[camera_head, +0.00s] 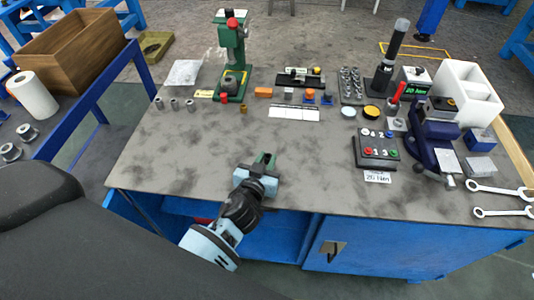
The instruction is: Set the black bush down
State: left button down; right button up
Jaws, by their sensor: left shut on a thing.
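My right gripper is not in view.
A button box (376,148) and a blue vise (430,140) stand at the right, with two wrenches (500,190) beyond. A white label strip (294,113) lies behind my gripper. The bench's middle and front left are clear.

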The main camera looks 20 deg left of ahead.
pick_arm(q)
jog(key=shift+s+f, duration=0.1)
jog(key=shift+f, duration=0.3)
jog(key=shift+s+a+r, duration=0.1)
jog(key=shift+s+r, duration=0.05)
jog(key=shift+s, duration=0.05)
jog(key=shift+s+r, duration=0.15)
jog(key=shift+s, duration=0.05)
jog(key=shift+f, duration=0.2)
jog(key=c, duration=1.6)
grip_release()
jog(key=shift+w+f, duration=0.1)
jog(key=shift+c, duration=0.2)
jog(key=o, duration=0.4)
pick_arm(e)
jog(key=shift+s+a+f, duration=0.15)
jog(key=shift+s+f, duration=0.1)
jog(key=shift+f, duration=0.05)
